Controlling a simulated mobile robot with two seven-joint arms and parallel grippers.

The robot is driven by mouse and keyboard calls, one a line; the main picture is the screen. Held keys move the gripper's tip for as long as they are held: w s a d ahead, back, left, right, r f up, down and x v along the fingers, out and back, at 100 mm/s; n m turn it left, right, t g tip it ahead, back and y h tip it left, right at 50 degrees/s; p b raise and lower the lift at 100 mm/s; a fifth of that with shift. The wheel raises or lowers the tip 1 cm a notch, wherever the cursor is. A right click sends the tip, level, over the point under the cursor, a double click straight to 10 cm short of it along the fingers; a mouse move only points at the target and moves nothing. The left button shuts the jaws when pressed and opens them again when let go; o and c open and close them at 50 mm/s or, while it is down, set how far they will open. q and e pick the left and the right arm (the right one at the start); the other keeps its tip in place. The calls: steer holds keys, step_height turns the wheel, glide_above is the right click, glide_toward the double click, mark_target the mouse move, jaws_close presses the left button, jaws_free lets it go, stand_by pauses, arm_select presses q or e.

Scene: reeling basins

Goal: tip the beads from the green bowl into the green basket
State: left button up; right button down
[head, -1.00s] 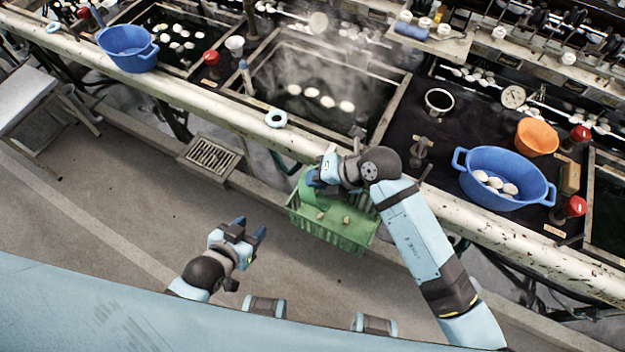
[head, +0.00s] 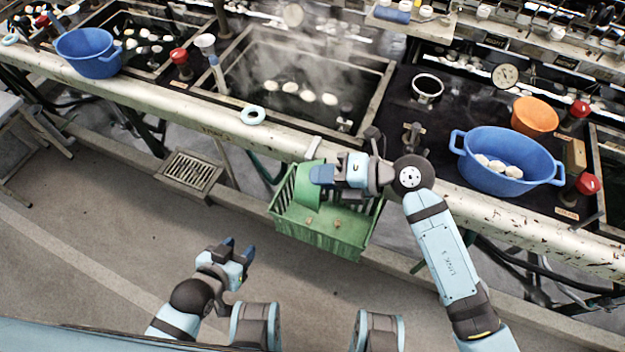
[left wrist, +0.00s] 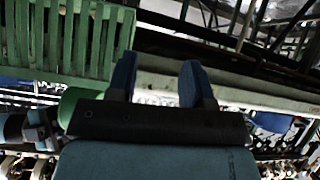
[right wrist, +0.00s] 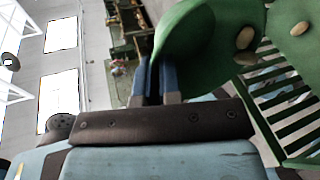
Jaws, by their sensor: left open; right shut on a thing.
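My right gripper (head: 325,176) is shut on the green bowl (head: 307,186), which is tipped on its side above the green basket (head: 345,244). In the right wrist view the fingers (right wrist: 158,80) pinch the bowl's wall (right wrist: 195,40). Pale beads (head: 337,222) lie in the basket below the bowl. The right wrist view shows a bead (right wrist: 300,28) against green; I cannot tell whether any stay inside the bowl. My left gripper (head: 238,248) is open and empty, left of the basket and apart from it. The basket's slatted side shows in the left wrist view (left wrist: 80,40).
The basket is beside the long bench rail (head: 150,104). On the bench are a blue tub with white cocoons (head: 520,180), an orange bowl (head: 535,116), another blue tub (head: 88,52), a white ring (head: 253,115) and a steaming basin (head: 300,75).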

arm_select(q)
steer(key=f+b, duration=0.1)
steer(key=b, duration=0.1)
steer(key=f+b, duration=0.2)
steer(key=b, duration=0.1)
steer(key=shift+w+d+b, duration=0.2)
steer(key=shift+w+b, duration=0.1)
arm_select(e)
steer(key=d+y, duration=0.3)
steer(key=shift+s+d+y, duration=0.15)
steer(key=shift+d+y, duration=0.05)
steer(key=shift+y, duration=0.2)
arm_select(q)
steer(key=shift+d, duration=0.1)
stand_by(0.3)
